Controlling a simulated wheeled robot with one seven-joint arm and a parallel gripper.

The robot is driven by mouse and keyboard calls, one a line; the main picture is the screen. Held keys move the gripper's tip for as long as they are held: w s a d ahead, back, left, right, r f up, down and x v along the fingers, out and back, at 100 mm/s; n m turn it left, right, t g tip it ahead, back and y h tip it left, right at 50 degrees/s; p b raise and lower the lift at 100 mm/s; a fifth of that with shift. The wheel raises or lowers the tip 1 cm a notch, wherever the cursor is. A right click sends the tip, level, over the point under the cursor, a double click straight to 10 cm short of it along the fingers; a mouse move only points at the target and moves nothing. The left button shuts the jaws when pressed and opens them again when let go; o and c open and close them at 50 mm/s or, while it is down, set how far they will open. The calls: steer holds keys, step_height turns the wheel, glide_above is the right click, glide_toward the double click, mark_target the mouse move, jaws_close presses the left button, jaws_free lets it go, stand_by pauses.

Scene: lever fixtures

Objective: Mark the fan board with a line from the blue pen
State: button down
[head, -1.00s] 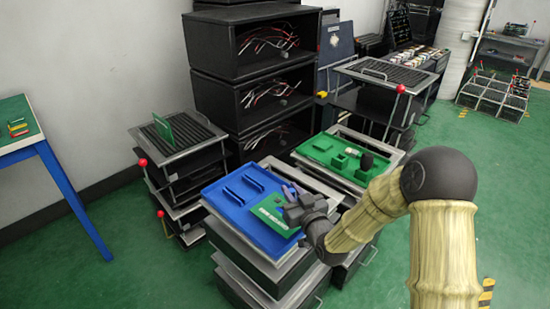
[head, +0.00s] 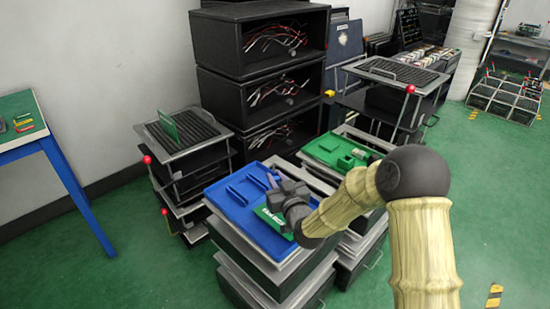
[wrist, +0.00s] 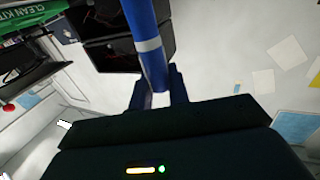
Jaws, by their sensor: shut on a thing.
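My gripper (head: 282,190) is above the blue tray (head: 226,199). The blue pen (wrist: 145,38), with a pale band, is between its fingers (wrist: 159,98) in the wrist view, and the gripper is shut on it. A green board with white lettering (head: 268,217) lies on the tray, partly hidden by my gripper. Another green board (head: 168,126) stands upright on the slotted rack at left. I cannot tell which one is the fan board. Whether the pen tip touches anything is hidden.
A green tray (head: 325,151) on a stand is just behind, partly covered by my arm. Black shelves with wires (head: 262,95) rise behind. Red-knobbed levers (head: 147,159) flank the racks. A blue-legged table (head: 72,195) stands left; green floor is clear between.

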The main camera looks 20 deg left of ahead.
steer(key=r, duration=0.3)
steer(key=shift+d+p, duration=0.2)
steer(key=shift+p, duration=0.2)
steer(key=shift+r+p, duration=1)
steer(key=shift+r, duration=0.8)
steer(key=shift+s+a+r+p, duration=0.15)
steer(key=shift+r+p, duration=0.15)
steer(key=shift+r, duration=0.35)
